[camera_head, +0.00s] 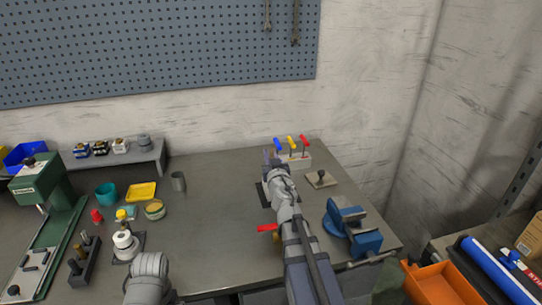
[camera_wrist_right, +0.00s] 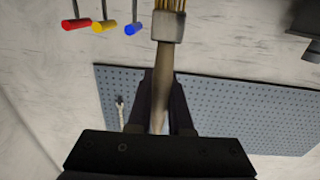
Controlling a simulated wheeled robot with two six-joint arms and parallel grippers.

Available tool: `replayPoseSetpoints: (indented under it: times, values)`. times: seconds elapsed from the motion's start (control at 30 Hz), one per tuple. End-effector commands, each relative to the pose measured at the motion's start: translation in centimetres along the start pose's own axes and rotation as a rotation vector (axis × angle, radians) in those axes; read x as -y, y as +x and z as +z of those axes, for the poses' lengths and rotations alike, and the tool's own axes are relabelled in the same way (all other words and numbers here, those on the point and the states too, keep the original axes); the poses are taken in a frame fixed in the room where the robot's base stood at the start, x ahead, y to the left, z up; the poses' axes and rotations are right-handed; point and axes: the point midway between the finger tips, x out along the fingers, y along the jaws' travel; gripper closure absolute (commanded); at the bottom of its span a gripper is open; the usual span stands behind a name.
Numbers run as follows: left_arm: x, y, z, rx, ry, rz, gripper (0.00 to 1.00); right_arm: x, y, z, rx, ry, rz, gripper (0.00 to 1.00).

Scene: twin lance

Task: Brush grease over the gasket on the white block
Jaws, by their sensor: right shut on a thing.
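My right gripper (camera_head: 270,158) is at the back right of the bench, just left of the T-handle rack. In the right wrist view the gripper (camera_wrist_right: 160,115) is shut on the wooden handle of a brush (camera_wrist_right: 161,80). The brush's metal ferrule and bristles stand beyond the fingers, and the bristle ends are cut off by the frame. A dark mat (camera_head: 263,197) lies partly under my right arm. I cannot make out the gasket or its white block; the arm may hide them. A tin with yellow contents (camera_head: 155,209), possibly grease, stands left. My left arm is at the bottom; its gripper is unclear.
A pale rack (camera_head: 296,161) holds red, yellow and blue T-handles. A beige plate with a black knob (camera_head: 320,179) and a blue vise (camera_head: 350,225) stand right. A teal cup (camera_head: 106,193), yellow tray (camera_head: 141,192) and grey cup (camera_head: 178,181) stand left. The bench's middle is clear.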

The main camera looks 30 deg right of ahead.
Motion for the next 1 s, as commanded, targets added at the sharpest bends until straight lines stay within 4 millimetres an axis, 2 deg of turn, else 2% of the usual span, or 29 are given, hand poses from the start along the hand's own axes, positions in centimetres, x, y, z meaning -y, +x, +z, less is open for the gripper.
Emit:
replayPoseSetpoints:
  times: [0.23, 1.0]
  values:
    - [0.1, -0.8, 0.1, 0.0, 0.0, 0.0, 0.0, 0.0, 0.0, -0.9, 0.0, 0.0, 0.0, 1.0]
    - [0.6, -6.7, 0.4, 0.0, 0.0, 0.0, 0.0, 0.0, 0.0, -6.8, 0.0, 0.0, 0.0, 1.0]
